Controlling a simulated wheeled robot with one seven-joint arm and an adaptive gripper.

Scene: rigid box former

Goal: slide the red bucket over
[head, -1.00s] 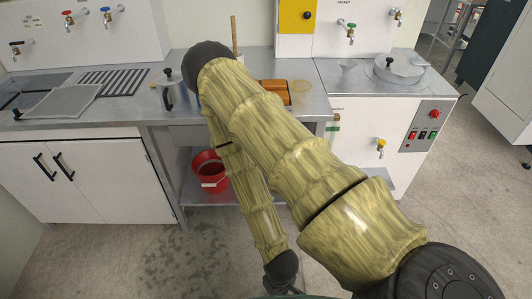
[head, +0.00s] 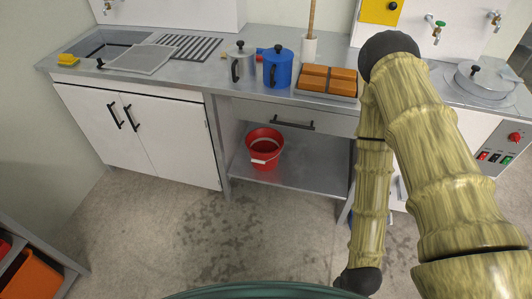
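The red bucket (head: 266,158) stands upright on the low metal shelf (head: 305,177) under the counter, left of the middle of that shelf. It has a dark rim opening and a pale grip on its handle, which hangs at the front. My arm hangs to the right of the bucket, clear of it, and no longer covers it. My gripper is not clearly visible; the arm's lower end runs down to the bottom edge of the head view, and the fingers are hidden or out of frame.
Above the shelf is a drawer (head: 290,117) with a black handle. The counter holds a silver pot (head: 241,65), a blue pot (head: 278,70) and a tray of orange-brown blocks (head: 327,80). White cupboards (head: 145,135) stand left. Floor in front is clear, with damp patches. An orange bin (head: 32,275) sits lower left.

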